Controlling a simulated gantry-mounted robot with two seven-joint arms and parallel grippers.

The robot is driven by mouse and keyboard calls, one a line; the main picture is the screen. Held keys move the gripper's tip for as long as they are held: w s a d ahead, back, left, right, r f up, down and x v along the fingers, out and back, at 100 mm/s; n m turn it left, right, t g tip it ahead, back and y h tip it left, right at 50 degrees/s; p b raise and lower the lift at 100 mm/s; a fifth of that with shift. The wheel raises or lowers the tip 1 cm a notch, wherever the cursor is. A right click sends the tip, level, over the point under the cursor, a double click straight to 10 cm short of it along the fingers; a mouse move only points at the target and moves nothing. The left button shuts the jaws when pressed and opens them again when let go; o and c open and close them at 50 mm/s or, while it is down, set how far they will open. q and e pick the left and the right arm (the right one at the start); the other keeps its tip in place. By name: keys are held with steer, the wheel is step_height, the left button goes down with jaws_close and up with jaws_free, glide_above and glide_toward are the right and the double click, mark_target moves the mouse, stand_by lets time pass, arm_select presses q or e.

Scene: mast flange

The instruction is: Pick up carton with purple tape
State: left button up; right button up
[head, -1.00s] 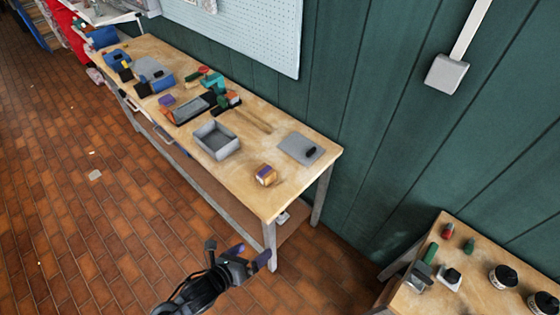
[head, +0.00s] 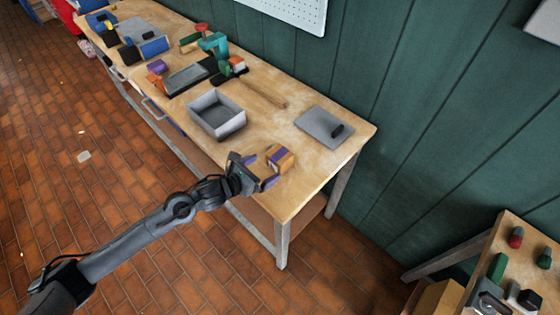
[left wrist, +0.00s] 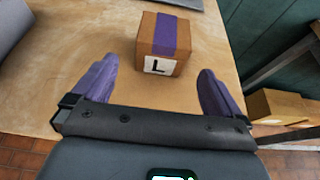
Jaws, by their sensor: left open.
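The carton with purple tape (head: 281,157) is a small brown box on the near right part of the wooden workbench. In the left wrist view the carton (left wrist: 165,44) shows a purple band over its top and a white label with an "L" on the side facing me. My left gripper (head: 265,172) is open just beside the carton, at the bench's front edge. In the left wrist view its two purple fingers (left wrist: 158,85) are spread wide, with the carton ahead of and between them, not gripped. My right gripper is not in view.
A grey open bin (head: 217,132) stands left of the carton. A grey plate with a dark object (head: 323,128) lies behind it to the right. Several tools and boxes crowd the bench farther left. A second bench (head: 530,245) is at lower right.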

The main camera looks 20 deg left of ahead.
mark_target(273, 165)
arm_select(q)
steer(key=x, duration=0.3)
steer(key=shift+d, duration=0.15)
steer(key=shift+r+b+x, duration=0.15)
steer(key=shift+b+x, duration=0.05)
steer(key=shift+x, duration=1.15)
steer(key=shift+r+b+x, duration=0.1)
steer(key=shift+b+x, duration=0.1)
steer(key=shift+x, duration=1.15)
steer(key=shift+w, duration=0.1)
steer(key=shift+c, duration=0.5)
steer(key=c, duration=1.1)
steer(key=shift+r, duration=0.1)
